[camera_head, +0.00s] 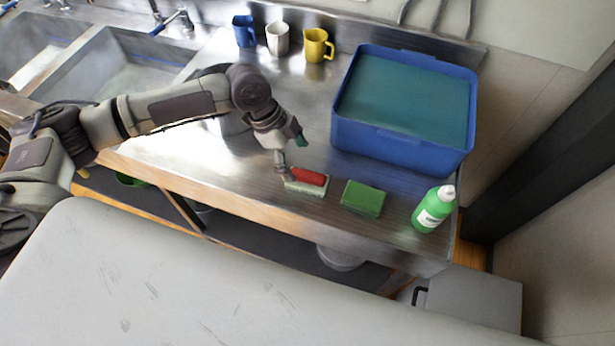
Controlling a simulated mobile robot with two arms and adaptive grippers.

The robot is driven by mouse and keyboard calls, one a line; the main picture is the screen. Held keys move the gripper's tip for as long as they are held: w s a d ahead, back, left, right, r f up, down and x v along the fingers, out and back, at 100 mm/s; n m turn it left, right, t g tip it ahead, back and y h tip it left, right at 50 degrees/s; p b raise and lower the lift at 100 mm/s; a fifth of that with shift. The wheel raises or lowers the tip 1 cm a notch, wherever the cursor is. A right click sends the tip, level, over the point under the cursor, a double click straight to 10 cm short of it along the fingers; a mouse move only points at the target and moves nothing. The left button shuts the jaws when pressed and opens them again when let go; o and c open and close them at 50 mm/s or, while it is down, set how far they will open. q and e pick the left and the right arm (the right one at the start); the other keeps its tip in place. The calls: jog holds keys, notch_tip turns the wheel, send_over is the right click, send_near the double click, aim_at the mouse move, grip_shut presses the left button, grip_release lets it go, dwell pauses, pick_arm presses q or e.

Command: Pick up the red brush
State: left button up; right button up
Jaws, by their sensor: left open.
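The red brush (310,176) lies on the steel counter, its red back up and a pale layer under it. My left gripper (289,160) is at the brush's left end, with its fingers pointing down. The gripper is open. One finger shows close to the brush's left end; I cannot tell whether it touches. My right gripper is not in view.
A green sponge (363,198) lies right of the brush, and a green bottle (433,209) stands further right. A blue tub (400,147) with teal contents is behind. Blue (243,31), white (278,38) and yellow (317,45) mugs stand at the back. Sinks are at left.

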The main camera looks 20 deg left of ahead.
aim_at(306, 174)
pick_arm(q)
jog(key=shift+x, duration=0.85)
jog(key=p+x, duration=0.1)
jog(key=x, duration=0.1)
jog(key=p+x, duration=0.1)
jog(key=x, duration=0.2)
jog(key=shift+s+d+r, duration=0.15)
jog(key=shift+s, duration=0.05)
jog(key=shift+d+f, duration=0.1)
jog(key=shift+f, duration=0.15)
jog(key=c, duration=1.3)
jog(key=shift+r, duration=0.15)
jog(key=shift+r, duration=0.25)
notch_tip(306, 174, up, 4)
jog(key=shift+s+d+f+b, duration=0.1)
jog(key=shift+d+f+b, duration=0.1)
jog(key=shift+b, duration=0.6)
jog(key=s+d+r, duration=0.2)
jog(key=d, duration=0.1)
jog(key=s+d+r+b, duration=0.1)
jog(key=s+d+r, duration=0.1)
jog(key=s+d+r+b, duration=0.1)
jog(key=s+d+r, duration=0.1)
jog(key=s+d, duration=0.1)
jog(key=shift+d+r, duration=0.35)
